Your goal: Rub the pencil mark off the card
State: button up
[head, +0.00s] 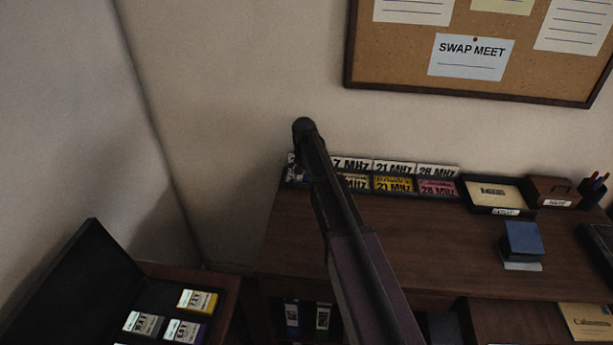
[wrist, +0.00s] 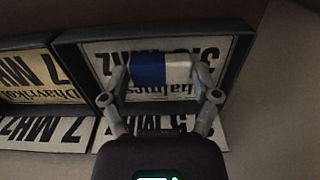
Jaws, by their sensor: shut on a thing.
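My gripper (wrist: 160,75) is shut on a small block, half blue and half white, that looks like an eraser (wrist: 148,70). The block is over a pale card (wrist: 150,47) in a dark-rimmed tray. Its print is upside down in the wrist view and seems to read 3.5 MHZ, with a name below, partly covered by the block. I cannot tell whether the block touches the card. No pencil mark can be made out. In the head view my arm hides the gripper and block at the left end of the card row.
Beside it lies a tray with a 7 MHZ card (wrist: 30,75). White cards (head: 395,167) stand behind the row. Rightward are a black tray (head: 481,208), a wooden box (head: 553,191), a pen cup (head: 592,191) and a blue block (head: 522,238). An open black case (head: 80,285) is at lower left.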

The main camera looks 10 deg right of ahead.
jog(key=shift+w+a, duration=0.25)
jog(key=shift+a, duration=0.25)
jog(key=shift+r, duration=0.15)
jog(key=shift+r+p, duration=2.9)
jog(key=shift+p, duration=0.15)
